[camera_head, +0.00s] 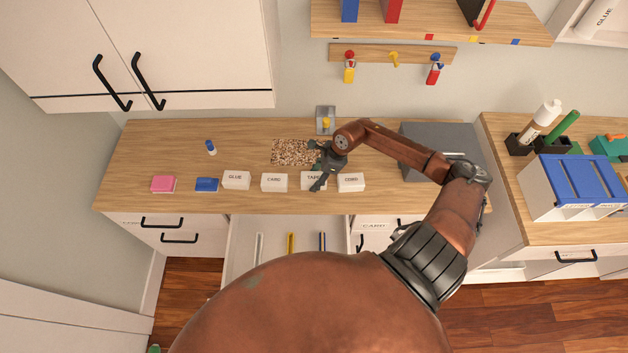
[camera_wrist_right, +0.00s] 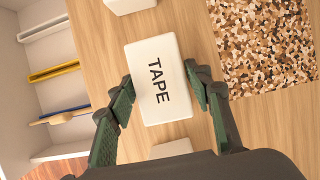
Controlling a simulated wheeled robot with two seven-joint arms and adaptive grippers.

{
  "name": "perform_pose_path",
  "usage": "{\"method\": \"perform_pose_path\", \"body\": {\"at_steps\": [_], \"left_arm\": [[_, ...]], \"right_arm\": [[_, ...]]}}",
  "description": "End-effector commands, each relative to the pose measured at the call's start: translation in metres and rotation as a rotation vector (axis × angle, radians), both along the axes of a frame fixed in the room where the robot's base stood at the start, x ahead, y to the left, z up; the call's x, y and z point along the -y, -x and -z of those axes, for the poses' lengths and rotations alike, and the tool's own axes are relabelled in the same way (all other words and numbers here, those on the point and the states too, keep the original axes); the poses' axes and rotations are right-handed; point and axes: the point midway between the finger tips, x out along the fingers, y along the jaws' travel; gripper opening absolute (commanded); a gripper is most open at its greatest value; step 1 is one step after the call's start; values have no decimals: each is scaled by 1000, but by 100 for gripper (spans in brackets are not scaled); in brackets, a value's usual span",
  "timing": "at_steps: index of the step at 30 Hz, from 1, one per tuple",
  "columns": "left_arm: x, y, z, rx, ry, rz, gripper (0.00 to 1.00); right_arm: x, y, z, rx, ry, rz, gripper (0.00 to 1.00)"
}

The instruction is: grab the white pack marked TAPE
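The white pack marked TAPE (camera_head: 307,181) lies on the wooden worktop in a row with other white packs, between CARD and the rightmost pack. In the head view, my right gripper (camera_head: 320,179) is over it and partly covers it. In the right wrist view, the TAPE pack (camera_wrist_right: 158,88) lies between the two green-padded fingers of the right gripper (camera_wrist_right: 158,76). The fingers are spread, one along each long side, with small gaps near the tips. Whether they touch the pack is hard to tell. My left gripper is not in view.
The GLUE pack (camera_head: 236,180), CARD pack (camera_head: 274,182) and rightmost white pack (camera_head: 351,182) flank it closely. A speckled mat (camera_head: 291,152) lies behind. Pink (camera_head: 163,184) and blue (camera_head: 206,184) blocks sit left. An open drawer (camera_head: 270,262) juts out below. A grey box (camera_head: 420,168) stands right.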

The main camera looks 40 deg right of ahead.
Motion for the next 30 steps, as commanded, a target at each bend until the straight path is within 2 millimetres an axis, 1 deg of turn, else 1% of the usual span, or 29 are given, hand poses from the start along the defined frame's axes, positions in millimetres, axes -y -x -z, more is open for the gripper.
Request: {"method": "perform_pose_path", "body": {"at_steps": [1, 4, 13, 19, 23, 26, 29, 30], "left_arm": [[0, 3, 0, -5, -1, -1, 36], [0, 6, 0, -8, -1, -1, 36], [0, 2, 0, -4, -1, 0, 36], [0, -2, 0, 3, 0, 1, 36], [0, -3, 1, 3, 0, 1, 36], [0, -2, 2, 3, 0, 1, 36], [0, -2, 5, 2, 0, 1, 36], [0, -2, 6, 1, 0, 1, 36]], "right_arm": [[0, 0, 0, 0, 0, 0, 42], [0, 0, 0, 0, 0, 0, 35], [0, 0, -1, 1, 0, 0, 15], [0, 0, -1, 1, 0, 0, 15], [0, -1, -4, 2, 0, -1, 15], [1, -1, -12, 3, 3, -3, 15], [1, -1, -28, 4, 5, -3, 15], [1, 2, -36, 3, 5, -4, 15]]}}
